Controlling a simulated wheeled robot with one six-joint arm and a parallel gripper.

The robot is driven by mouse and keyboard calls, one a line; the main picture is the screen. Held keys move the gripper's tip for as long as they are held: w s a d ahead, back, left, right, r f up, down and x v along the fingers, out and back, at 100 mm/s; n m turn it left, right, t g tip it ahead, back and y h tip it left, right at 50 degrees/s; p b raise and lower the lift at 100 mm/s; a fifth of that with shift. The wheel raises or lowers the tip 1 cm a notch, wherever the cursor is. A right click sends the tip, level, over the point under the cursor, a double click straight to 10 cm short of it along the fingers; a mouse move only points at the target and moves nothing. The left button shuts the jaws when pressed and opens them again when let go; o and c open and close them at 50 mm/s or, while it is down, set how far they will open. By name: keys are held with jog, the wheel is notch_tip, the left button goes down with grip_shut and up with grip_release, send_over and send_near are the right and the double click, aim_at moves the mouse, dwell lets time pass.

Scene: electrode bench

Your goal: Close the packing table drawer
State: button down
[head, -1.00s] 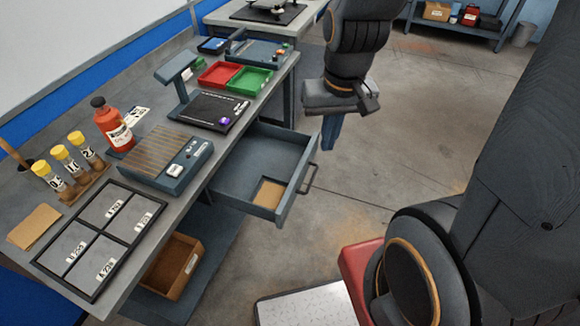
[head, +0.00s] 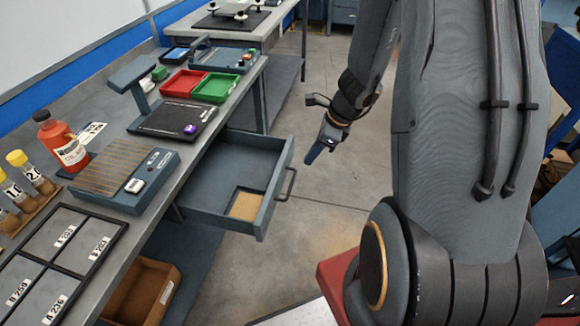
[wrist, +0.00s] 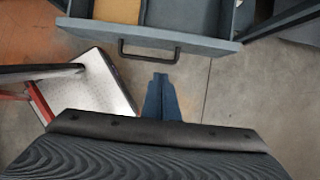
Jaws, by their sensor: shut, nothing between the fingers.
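The packing table drawer (head: 217,222) is pulled out from the bench, with a tan pad (head: 245,205) on its floor. Its dark bar handle (head: 287,184) is on the front panel, at the right in the head view. The wrist view shows the drawer front (wrist: 190,42) along the top edge and the handle (wrist: 149,55) below it. My gripper (head: 312,158) is shut and empty, to the right of the handle and apart from it. In the wrist view its blue fingers (wrist: 161,82) point toward the handle, with a gap between.
The bench top (head: 180,172) holds a striped plate device (head: 110,172), a red tray (head: 183,82), a green tray (head: 216,87) and a red bottle (head: 62,142). A brown bin (head: 142,290) is below. Floor (head: 335,190) in front of the drawer is clear.

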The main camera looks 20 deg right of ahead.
jog(key=w+a+f, duration=0.2)
jog(key=a+f, duration=0.1)
jog(key=w+a+f, duration=0.1)
jog(key=f, duration=0.1)
jog(key=shift+a+f, duration=0.15)
jog(key=shift+f, duration=0.1)
jog(key=shift+w+a, duration=0.3)
jog(key=shift+a, duration=0.15)
jog(key=shift+w, duration=0.1)
